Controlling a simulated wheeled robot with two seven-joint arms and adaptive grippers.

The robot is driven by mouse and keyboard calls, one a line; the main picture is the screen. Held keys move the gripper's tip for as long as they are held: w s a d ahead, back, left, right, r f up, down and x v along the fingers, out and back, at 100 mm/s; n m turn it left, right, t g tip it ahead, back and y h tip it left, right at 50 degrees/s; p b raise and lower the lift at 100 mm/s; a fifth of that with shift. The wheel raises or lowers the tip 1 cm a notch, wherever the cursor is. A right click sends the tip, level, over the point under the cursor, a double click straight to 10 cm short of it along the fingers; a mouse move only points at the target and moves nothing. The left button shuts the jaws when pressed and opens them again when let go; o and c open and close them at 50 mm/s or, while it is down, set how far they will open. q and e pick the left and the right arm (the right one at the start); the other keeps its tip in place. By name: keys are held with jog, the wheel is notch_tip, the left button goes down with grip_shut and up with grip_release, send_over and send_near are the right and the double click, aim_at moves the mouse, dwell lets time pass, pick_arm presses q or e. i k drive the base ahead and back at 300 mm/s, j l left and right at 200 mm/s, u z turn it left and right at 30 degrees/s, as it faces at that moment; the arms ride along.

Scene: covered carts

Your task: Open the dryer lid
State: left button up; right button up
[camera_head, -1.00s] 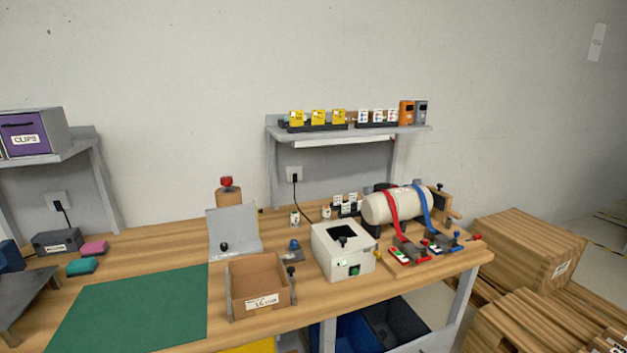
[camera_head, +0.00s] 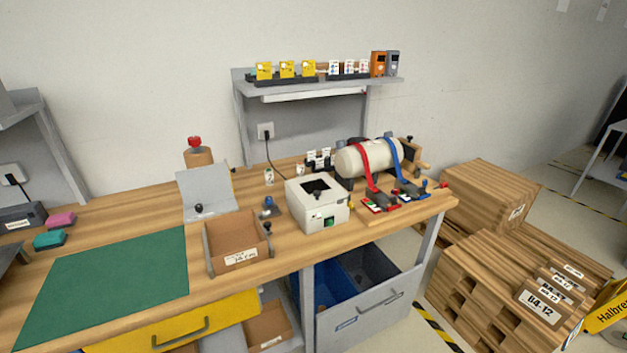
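A white box-shaped machine (camera_head: 318,205) stands on the wooden workbench right of centre; it appears to be the dryer, though no label names it. Its flat top (camera_head: 316,188) has a dark square window and looks closed. A green button (camera_head: 330,222) is on its front, with a small dark knob beside it. A cable from the wall socket runs down behind it. Neither of my grippers is in view.
An open cardboard-coloured tray (camera_head: 238,240) stands left of the machine. A strapped cream cylinder (camera_head: 367,158) is behind it to the right. A green mat (camera_head: 105,285) covers the left bench. Wooden crates (camera_head: 500,285) stand on the floor at right.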

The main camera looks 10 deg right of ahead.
aim_at(316, 185)
jog(key=k+l+z, duration=0.15)
jog(key=z, duration=0.35)
jog(key=k+l+z, duration=0.25)
jog(key=z, duration=0.2)
